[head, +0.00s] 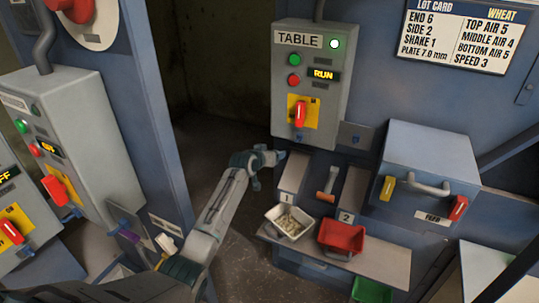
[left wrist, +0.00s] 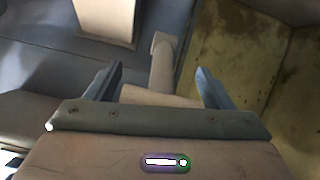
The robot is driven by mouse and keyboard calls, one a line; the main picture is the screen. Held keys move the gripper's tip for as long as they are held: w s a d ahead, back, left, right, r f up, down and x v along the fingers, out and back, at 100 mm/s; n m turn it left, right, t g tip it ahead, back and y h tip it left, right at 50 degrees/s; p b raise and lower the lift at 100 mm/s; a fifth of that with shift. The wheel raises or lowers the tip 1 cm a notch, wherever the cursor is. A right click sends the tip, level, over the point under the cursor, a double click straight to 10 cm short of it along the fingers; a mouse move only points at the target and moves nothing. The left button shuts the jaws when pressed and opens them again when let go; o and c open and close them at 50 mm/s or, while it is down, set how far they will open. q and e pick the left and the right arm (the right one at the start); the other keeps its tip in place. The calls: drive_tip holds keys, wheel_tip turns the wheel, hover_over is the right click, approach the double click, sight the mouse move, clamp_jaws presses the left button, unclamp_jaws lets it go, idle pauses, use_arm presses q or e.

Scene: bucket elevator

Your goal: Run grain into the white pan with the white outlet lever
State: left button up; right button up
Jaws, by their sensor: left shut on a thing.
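My left gripper (head: 267,161) is at the left side of the outlet marked 1. In the left wrist view its two fingers (left wrist: 158,84) stand either side of a pale, off-white lever (left wrist: 163,62), and it is shut on this white outlet lever. In the head view the gripper largely hides the lever. The white pan (head: 304,233) sits on the shelf below outlet 1 with some pale grain in it. I cannot tell whether grain is falling. My right gripper is not in view.
An orange-handled lever (head: 327,186) is between outlets 1 and 2. A red pan (head: 341,237) stands right of the white pan, and a green bin (head: 372,292) is lower right. The TABLE control box (head: 312,85) reads RUN, with its green lamp lit. A blue post (head: 165,120) stands left.

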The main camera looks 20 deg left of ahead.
use_arm(q)
drive_tip(key=shift+w+r, duration=0.1)
drive_tip(key=shift+r, duration=0.1)
drive_tip(key=o, duration=1.3)
drive_tip(key=shift+c, duration=0.2)
drive_tip(key=shift+o, duration=0.4)
drive_tip(key=shift+f, duration=0.1)
drive_tip(key=shift+s, duration=0.55)
drive_tip(key=b+v, duration=0.2)
drive_tip(key=v, duration=0.7)
drive_tip(key=shift+s+r+b, duration=0.25)
drive_tip(key=shift+s+b, duration=0.05)
drive_tip(key=shift+s, duration=0.05)
drive_tip(key=shift+a, duration=0.1)
